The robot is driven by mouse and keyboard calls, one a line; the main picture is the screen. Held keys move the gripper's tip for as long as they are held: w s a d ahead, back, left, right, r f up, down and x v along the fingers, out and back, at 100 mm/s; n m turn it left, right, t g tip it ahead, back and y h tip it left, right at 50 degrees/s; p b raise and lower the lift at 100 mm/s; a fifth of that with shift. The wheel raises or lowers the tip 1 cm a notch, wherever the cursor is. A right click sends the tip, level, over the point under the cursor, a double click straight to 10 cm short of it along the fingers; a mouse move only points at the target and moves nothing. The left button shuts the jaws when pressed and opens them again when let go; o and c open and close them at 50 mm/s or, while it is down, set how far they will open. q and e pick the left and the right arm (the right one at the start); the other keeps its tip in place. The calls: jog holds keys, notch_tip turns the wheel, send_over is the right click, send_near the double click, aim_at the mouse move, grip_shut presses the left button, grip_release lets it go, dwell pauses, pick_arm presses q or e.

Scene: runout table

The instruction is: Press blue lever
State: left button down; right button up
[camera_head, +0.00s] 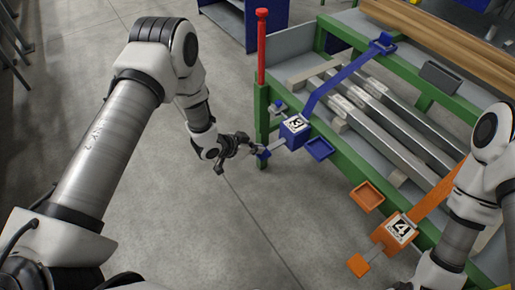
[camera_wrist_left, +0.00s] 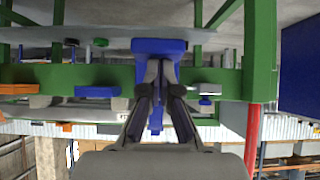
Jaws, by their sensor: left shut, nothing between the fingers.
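The blue lever ends in a flat blue pad (camera_head: 263,153) on a short grey bar. The bar runs from a blue box (camera_head: 295,126) marked 3 on the green table's near side. My left gripper (camera_head: 254,147) is shut and empty, with its fingertips right at the pad. In the left wrist view the pad (camera_wrist_left: 158,46) lies just beyond the tips of the shut gripper (camera_wrist_left: 158,68); whether they touch I cannot tell. My right arm shows at the right, but its gripper is out of view.
The green-framed table (camera_head: 340,170) carries several grey metal bars (camera_head: 375,105). A red post (camera_head: 262,45) rises at its left corner. A blue tray (camera_head: 319,148) sits beside the box. An orange box (camera_head: 398,232) marked 4, with an orange pad (camera_head: 358,265), is nearer.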

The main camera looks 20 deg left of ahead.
pick_arm(q)
notch_tip(320, 180, down, 6)
jog(key=t+h+b, duration=0.2)
jog(key=t+b, duration=0.1)
jog(key=b, duration=0.5)
jog(key=shift+f+t+h, duration=0.2)
jog(key=shift+t+h, duration=0.2)
jog(key=shift+s+d+f, duration=0.1)
